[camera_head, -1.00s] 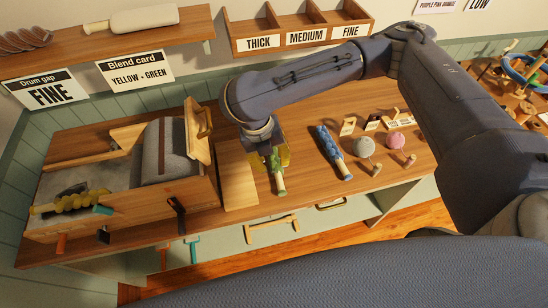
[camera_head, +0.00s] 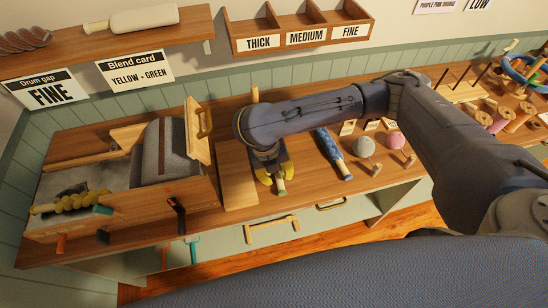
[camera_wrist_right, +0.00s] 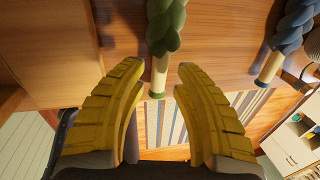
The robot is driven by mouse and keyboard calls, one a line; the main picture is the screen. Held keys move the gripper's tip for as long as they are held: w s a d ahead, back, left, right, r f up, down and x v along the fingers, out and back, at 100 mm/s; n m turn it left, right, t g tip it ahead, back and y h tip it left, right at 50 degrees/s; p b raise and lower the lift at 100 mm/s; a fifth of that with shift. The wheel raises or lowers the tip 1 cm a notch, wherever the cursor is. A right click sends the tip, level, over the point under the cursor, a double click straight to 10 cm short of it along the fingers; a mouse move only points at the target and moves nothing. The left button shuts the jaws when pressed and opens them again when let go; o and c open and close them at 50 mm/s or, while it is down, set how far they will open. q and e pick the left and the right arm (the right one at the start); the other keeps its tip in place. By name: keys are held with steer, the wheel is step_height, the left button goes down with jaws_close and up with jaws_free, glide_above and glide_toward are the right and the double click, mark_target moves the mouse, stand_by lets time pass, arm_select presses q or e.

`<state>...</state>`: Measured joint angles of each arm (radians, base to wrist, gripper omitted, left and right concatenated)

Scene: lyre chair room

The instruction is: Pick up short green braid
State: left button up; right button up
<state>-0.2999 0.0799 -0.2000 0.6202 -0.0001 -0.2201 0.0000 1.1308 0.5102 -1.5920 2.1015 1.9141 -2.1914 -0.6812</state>
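The short green braid (camera_head: 282,188) lies on the bench, mostly hidden by my right gripper in the head view; its pale end with a green tip shows. In the right wrist view the green braid (camera_wrist_right: 167,32) runs from the top edge down to its pale handle (camera_wrist_right: 160,78), which lies in line with the gap between the fingers. My right gripper (camera_wrist_right: 160,68) has yellow fingers spread apart, with a clear gap on each side of the braid's end. It also shows in the head view (camera_head: 275,177). My left gripper is not in view.
A blue braid (camera_head: 331,146) lies to the right, with a grey ball (camera_head: 364,147) and a pink ball (camera_head: 395,140) beyond it. Labelled bins (camera_head: 300,25) hang behind.

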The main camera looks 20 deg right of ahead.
mark_target(279, 178)
steer(key=shift+d+f, duration=0.2)
steer(key=shift+f, duration=0.8)
steer(key=shift+d+f, duration=0.15)
steer(key=shift+f, duration=0.8)
steer(key=shift+o, duration=0.2)
jaws_close()
